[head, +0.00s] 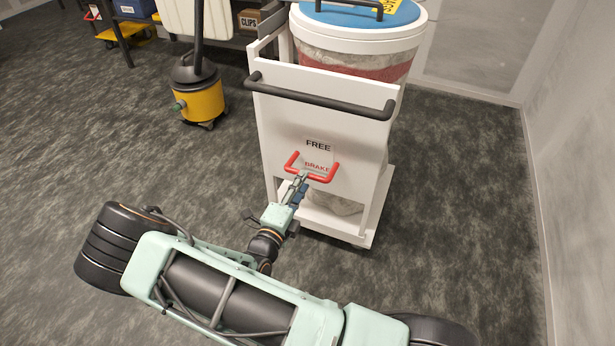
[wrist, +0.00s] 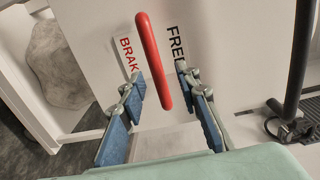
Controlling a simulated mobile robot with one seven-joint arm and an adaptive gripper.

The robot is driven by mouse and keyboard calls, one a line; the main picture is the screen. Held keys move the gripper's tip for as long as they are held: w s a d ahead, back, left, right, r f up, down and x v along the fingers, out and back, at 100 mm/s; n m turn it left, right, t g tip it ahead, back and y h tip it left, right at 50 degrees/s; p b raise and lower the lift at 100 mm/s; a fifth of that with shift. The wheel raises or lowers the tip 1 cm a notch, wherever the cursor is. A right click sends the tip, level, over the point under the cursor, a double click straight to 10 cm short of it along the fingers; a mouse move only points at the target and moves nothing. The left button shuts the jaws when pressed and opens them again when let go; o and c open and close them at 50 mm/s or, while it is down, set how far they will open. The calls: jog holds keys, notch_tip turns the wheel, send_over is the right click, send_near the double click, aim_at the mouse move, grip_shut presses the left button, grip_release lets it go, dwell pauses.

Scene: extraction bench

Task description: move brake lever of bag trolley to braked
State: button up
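The bag trolley (head: 272,110) is a white cart with a FREE label above a BRAKE label on its panel. Its brake lever is a red U-shaped handle (head: 319,179) sticking out from the panel, its crossbar just below the BRAKE label in the head view. My gripper (head: 300,179) is at the lever's left part. In the wrist view the red crossbar (wrist: 152,55) lies between the BRAKE and FREE labels. My gripper's two blue-padded fingers (wrist: 160,75) are apart, one on each side of the bar's near end, with visible gaps. Its contact with the bar cannot be made out.
A black push handle (head: 320,100) crosses the trolley above the lever. A yellow vacuum (head: 199,100) stands to the left. A wall (head: 575,130) is on the right, with bare carpet between.

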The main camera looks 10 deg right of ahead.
jog(key=shift+b+x, duration=0.45)
jog(key=shift+x, duration=1.8)
grip_shut()
